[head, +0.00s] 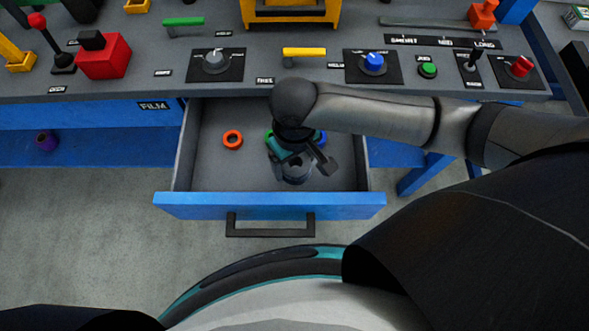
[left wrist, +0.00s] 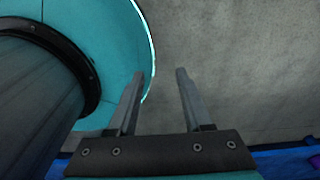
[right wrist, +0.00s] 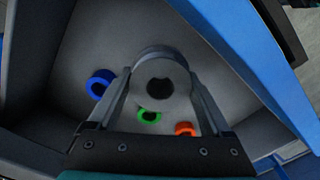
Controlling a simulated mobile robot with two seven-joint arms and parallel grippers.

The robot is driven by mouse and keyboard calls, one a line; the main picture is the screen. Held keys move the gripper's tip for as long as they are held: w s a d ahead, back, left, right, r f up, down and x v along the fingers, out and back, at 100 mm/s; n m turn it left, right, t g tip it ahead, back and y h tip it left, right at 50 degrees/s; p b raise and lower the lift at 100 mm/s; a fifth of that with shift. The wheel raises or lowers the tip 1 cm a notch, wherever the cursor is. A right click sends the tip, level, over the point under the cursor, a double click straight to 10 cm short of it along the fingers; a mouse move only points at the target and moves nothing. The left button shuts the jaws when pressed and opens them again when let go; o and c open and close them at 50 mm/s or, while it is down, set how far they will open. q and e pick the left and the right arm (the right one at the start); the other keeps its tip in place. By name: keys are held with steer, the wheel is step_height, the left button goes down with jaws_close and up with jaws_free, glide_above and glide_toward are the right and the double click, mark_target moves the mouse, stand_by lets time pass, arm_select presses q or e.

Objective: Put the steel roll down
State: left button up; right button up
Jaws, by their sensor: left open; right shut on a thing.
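The steel roll (head: 297,174) is a grey ring-shaped cylinder. My right gripper (head: 305,163) is shut on it over the open drawer labelled FILM. In the right wrist view the roll (right wrist: 161,60) sits between the two fingers (right wrist: 160,82), its dark hole facing the camera. I cannot tell whether it touches the drawer floor. In the head view the hand and wrist partly hide it. My left gripper (left wrist: 158,76) is open and empty above the grey floor in the left wrist view; it does not show in the head view.
The drawer (head: 205,167) holds an orange ring (head: 232,139), a green ring (right wrist: 149,116) and a blue ring (right wrist: 100,83). A purple roll (head: 46,140) lies on the lower blue shelf. The panel with knobs and levers (head: 300,84) stands behind the drawer.

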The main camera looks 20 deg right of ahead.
mark_target(295, 172)
step_height(295, 172, down, 4)
steer(key=shift+r+b, duration=0.1)
steer(key=shift+b, duration=0.7)
steer(key=o, duration=1.3)
steer(key=shift+f, duration=0.2)
steer(key=shift+o, duration=1.2)
arm_select(q)
steer(key=shift+w+a+f, duration=0.35)
steer(key=shift+w, duration=0.2)
steer(key=shift+w+a+f, duration=0.35)
steer(key=shift+w, duration=0.2)
arm_select(e)
steer(key=shift+r, duration=0.4)
arm_select(q)
steer(key=shift+s+d+r+p, duration=0.3)
steer(key=shift+r+p, duration=0.5)
steer(key=shift+p, duration=0.1)
steer(key=shift+s+d+r+p, duration=0.25)
steer(key=shift+s+r+p, duration=0.1)
steer(key=shift+r+p, duration=0.5)
steer(key=shift+s+d+r+p, duration=0.3)
steer(key=shift+r+p, duration=0.5)
steer(key=shift+p, duration=0.1)
arm_select(e)
step_height(295, 172, up, 12)
steer(key=shift+f, duration=0.25)
